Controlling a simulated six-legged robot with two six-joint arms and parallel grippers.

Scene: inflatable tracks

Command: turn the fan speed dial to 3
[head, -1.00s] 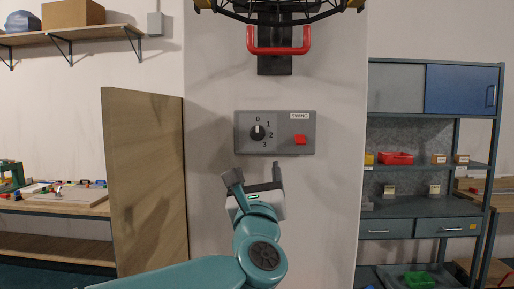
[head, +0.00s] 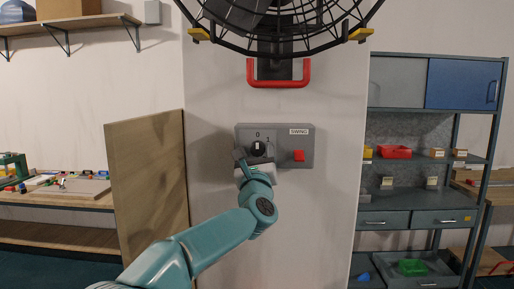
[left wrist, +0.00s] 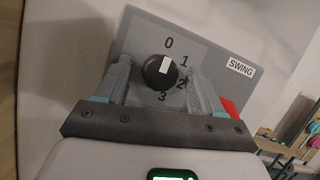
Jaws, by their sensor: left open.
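The fan speed dial (head: 257,147) is a round black knob with a white pointer mark on a grey control panel (head: 280,132). It also shows in the left wrist view (left wrist: 160,71), with 0, 1, 2 and 3 around it. The white mark points up towards 0. My left gripper (head: 256,158) is at the panel, open, with one finger on each side of the dial in the left wrist view (left wrist: 157,76). Whether the fingers touch the knob I cannot tell. In the head view the gripper hides the lower numbers. My right gripper is not in view.
A red button (head: 299,155) sits under the SWING label on the same panel. The black fan cage (head: 290,40) and a red bracket (head: 279,84) are above. A wooden board (head: 150,190) stands left; a shelf unit (head: 410,135) stands right.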

